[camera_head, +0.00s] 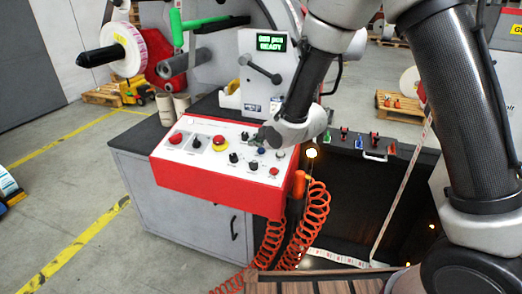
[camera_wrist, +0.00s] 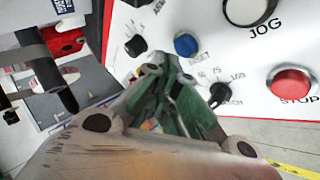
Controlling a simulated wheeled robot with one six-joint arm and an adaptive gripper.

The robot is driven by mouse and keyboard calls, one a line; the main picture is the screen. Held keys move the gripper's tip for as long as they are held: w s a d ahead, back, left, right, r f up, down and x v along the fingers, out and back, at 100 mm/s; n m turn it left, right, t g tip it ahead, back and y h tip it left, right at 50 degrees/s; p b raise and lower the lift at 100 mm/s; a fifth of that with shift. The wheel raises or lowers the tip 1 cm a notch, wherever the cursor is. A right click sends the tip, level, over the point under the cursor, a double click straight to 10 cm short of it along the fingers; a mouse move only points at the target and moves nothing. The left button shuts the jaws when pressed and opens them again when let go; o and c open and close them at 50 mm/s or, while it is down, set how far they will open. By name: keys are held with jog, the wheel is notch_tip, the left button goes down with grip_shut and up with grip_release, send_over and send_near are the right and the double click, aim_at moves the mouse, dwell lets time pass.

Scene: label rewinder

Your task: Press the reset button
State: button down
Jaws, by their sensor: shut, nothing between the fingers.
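The control panel (camera_head: 190,155) has a white face and a red front. It also fills the upper right of the wrist view (camera_wrist: 260,60). In the head view a small blue spot (camera_head: 261,150) shows just below my gripper (camera_head: 258,138). My gripper, also in the wrist view (camera_wrist: 158,72), is shut and empty. Its tips appear close to the blue button, below and left of it in the wrist view. I cannot tell whether they touch anything.
Near the tips are a black knob with a scale (camera_wrist: 218,95), another black knob (camera_wrist: 136,45), the white JOG button (camera_wrist: 248,10) and the red STOP button (camera_wrist: 292,82). A green-lit display (camera_head: 270,43) stands behind. Orange coiled hoses (camera_head: 270,240) hang below the panel.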

jog(key=shift+s+a+r, duration=0.1)
jog(key=shift+s+r, duration=0.1)
jog(key=shift+r, duration=0.6)
jog(key=shift+s+a+r, duration=0.1)
jog(key=shift+s+r, duration=0.15)
jog(key=shift+r, duration=0.6)
jog(key=shift+s+r, duration=0.2)
jog(key=shift+r, duration=0.6)
